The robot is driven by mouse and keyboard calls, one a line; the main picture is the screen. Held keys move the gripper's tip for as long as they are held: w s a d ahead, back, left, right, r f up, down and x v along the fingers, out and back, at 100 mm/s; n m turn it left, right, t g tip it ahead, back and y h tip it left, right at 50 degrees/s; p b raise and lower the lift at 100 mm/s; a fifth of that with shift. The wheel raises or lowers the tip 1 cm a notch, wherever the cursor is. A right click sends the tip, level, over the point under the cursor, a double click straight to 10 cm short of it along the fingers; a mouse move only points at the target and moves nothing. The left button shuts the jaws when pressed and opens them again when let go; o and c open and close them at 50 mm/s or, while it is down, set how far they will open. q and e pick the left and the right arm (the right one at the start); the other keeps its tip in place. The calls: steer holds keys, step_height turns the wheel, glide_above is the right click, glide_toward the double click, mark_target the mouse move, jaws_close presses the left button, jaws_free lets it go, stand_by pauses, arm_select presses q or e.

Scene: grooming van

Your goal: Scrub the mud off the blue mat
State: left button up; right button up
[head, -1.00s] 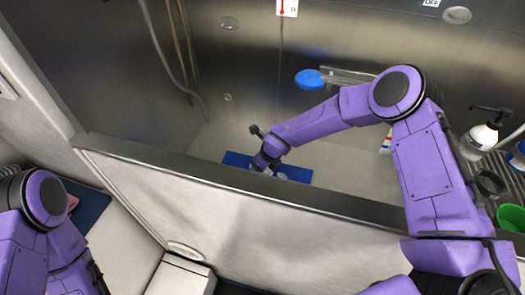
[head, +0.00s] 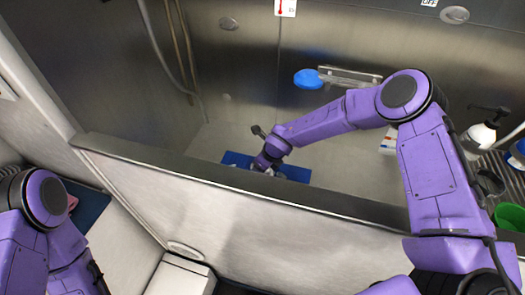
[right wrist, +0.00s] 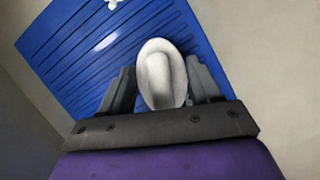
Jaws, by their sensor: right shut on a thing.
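The blue ribbed mat (head: 233,159) lies on the floor of the steel tub, partly hidden by my right arm and the tub's front wall. It also fills much of the right wrist view (right wrist: 75,60), where I see no brown mud on the visible part. A small white blob (right wrist: 113,3) and a pale streak (right wrist: 106,42) show on it. My right gripper (right wrist: 160,88) is shut on a whitish rounded scrubber (right wrist: 162,75) over the mat. Whether the scrubber touches the mat is hidden. My left arm shows at the left edge, its gripper out of view.
The tub's front rim (head: 330,208) runs under my right arm. A blue disc (head: 308,79) is beside a wall shelf (head: 350,76). A pump bottle (head: 480,138) and green container (head: 511,217) stand at right. The tub floor right of the mat is mostly clear.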

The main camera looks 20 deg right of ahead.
steer(key=shift+s+d, duration=0.15)
steer(key=shift+d, duration=0.15)
step_height(320, 180, up, 3)
steer(key=shift+f+p, duration=0.1)
steer(key=shift+p, duration=0.75)
steer(key=shift+a+r+p, duration=0.25)
steer(key=shift+r+p, duration=0.35)
steer(key=shift+r, duration=0.1)
steer(key=shift+r+p, duration=1.5)
steer(key=shift+r, duration=0.45)
